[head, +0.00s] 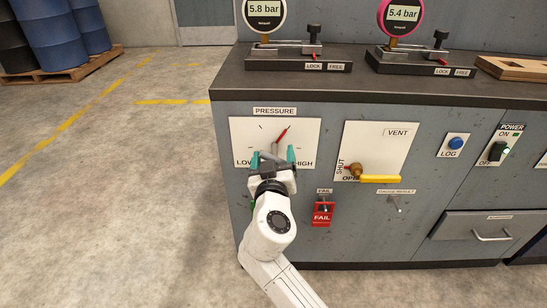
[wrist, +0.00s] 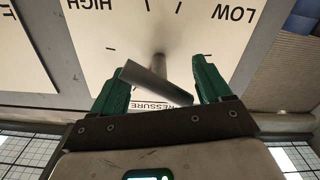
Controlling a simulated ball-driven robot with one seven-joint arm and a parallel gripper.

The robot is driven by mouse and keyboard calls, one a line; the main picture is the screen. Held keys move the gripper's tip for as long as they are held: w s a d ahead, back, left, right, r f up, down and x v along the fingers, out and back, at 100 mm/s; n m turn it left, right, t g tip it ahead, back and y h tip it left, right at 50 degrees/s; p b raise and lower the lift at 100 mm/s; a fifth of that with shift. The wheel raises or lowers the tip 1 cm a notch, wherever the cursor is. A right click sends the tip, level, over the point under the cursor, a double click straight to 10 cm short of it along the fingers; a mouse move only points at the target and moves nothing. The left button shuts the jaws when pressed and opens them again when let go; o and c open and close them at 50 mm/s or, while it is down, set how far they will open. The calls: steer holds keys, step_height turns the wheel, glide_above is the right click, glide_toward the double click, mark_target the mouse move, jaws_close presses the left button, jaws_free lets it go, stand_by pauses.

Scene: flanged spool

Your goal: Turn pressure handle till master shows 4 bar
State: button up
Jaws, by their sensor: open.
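The pressure handle is a grey bar (wrist: 155,83) on a short stem, in front of the white pressure panel (head: 246,130) marked LOW and HIGH. A red pointer (head: 282,134) on it tilts up and right. My gripper (head: 273,157) is at the panel with its teal fingers open. In the wrist view the fingers (wrist: 160,86) are either side of the bar, which lies slanted between them. Whether they touch it I cannot tell. A white-rimmed gauge (head: 264,12) reads 5.8 bar and a pink-rimmed gauge (head: 402,14) reads 5.4 bar. No label shows which is the master.
Right of the handle are the vent panel (head: 394,142) with a yellow lever (head: 380,179), a blue LOG button (head: 456,143) and a power switch (head: 497,150).

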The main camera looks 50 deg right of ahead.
steer(key=shift+w+d, duration=0.15)
steer(key=shift+d, duration=0.05)
steer(key=shift+a, duration=0.1)
jaws_close()
stand_by(0.6)
